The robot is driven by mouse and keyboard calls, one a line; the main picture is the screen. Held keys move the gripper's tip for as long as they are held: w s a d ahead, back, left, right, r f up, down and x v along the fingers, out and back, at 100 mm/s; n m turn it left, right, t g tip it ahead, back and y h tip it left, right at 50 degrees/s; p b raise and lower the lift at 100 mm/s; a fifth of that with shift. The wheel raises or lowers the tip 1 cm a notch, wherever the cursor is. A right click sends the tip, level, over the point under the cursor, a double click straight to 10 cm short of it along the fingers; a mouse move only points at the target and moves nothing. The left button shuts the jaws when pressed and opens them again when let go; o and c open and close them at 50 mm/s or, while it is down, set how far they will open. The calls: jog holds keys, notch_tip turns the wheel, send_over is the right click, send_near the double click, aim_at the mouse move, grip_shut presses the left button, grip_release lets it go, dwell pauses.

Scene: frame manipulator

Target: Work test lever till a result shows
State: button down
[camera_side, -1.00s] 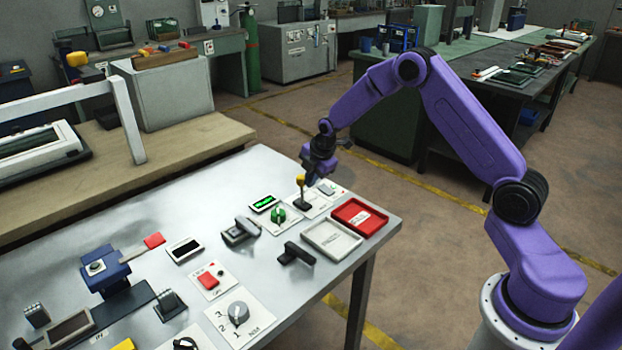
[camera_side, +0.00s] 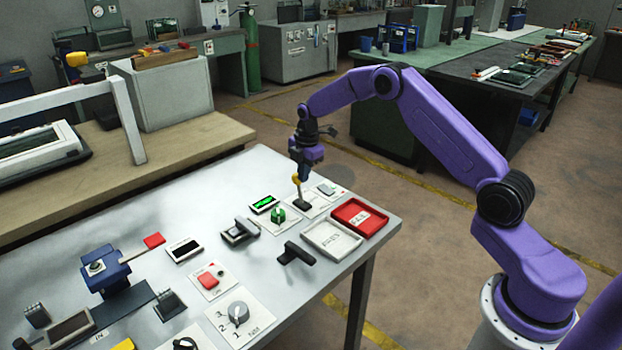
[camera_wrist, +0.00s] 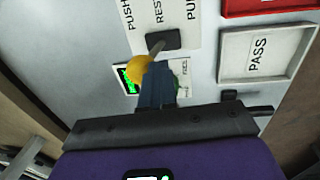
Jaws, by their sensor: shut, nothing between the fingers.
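The test lever has a yellow ball knob (camera_side: 296,181) on a thin stem over a black base (camera_side: 302,204), near the table's far right corner. The lever leans slightly left in the side view. In the wrist view, the knob (camera_wrist: 137,69) lies beside my fingertips, and the stem runs to the dark base on a plate with PUSH, REST and partly cut PUL lettering (camera_wrist: 196,12). My gripper (camera_wrist: 158,80) is shut and empty, against or very close to the knob's side. A lit green display (camera_side: 264,204) stands left of the lever; its text is unreadable.
A white PASS tray (camera_side: 332,239) and a red tray (camera_side: 359,217) stand right of the lever. A green knob (camera_side: 279,215) and a black handle (camera_side: 296,253) are in front.

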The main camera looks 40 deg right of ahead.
aim_at(296, 173)
jog(key=shift+w, duration=1.55)
